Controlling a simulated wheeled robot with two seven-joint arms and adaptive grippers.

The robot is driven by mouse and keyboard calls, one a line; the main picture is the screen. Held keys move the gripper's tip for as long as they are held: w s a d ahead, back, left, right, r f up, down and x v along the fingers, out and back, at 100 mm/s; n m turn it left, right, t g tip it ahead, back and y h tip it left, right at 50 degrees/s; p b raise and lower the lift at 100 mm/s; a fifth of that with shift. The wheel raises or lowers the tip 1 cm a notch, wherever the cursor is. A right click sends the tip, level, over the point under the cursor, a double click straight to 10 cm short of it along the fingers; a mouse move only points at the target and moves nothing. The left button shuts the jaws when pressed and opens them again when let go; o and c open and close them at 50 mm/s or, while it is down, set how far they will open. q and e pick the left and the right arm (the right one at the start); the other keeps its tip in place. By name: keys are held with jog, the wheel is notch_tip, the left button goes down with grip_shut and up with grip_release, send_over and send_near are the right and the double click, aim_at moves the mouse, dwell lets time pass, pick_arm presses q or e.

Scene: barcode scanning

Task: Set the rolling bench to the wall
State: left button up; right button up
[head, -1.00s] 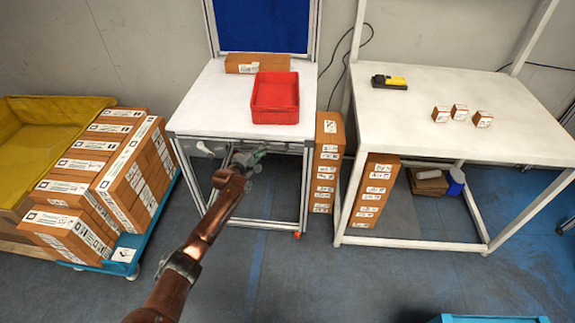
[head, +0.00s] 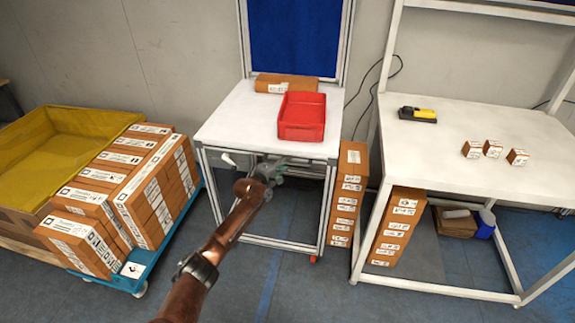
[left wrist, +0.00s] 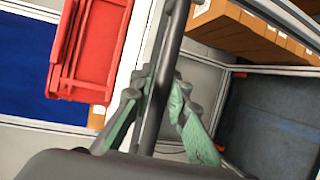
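The rolling bench (head: 228,128) has a white top, a metal frame and a blue back panel (head: 295,38). It stands near the grey wall; the gap behind it is hard to judge. My left gripper (head: 268,172) is at the bench's front edge, below the top. In the left wrist view my left gripper (left wrist: 160,85) has its green fingers on both sides of a dark bar (left wrist: 166,60) of the bench and appears closed on it. A red bin (head: 302,116) and a brown box (head: 270,83) sit on the bench. My right gripper is not in view.
A blue cart (head: 135,278) stacked with boxes stands close on the left, beside a yellow-lined container (head: 60,150). A column of boxes (head: 347,195) is close at the bench's right, next to a white table (head: 465,155). Floor in front is clear.

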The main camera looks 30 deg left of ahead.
pick_arm(q)
jog(key=o, duration=0.3)
jog(key=shift+w, duration=0.15)
jog(key=shift+o, duration=0.4)
jog(key=shift+f, duration=0.1)
jog(key=shift+s+d, duration=0.1)
jog(key=shift+s, duration=0.2)
jog(key=s+r, duration=0.2)
jog(key=s, duration=0.9)
jog(key=shift+s+a+r, duration=0.15)
jog(key=shift+a+r, duration=0.05)
jog(key=shift+a, duration=0.05)
jog(key=shift+f, duration=0.15)
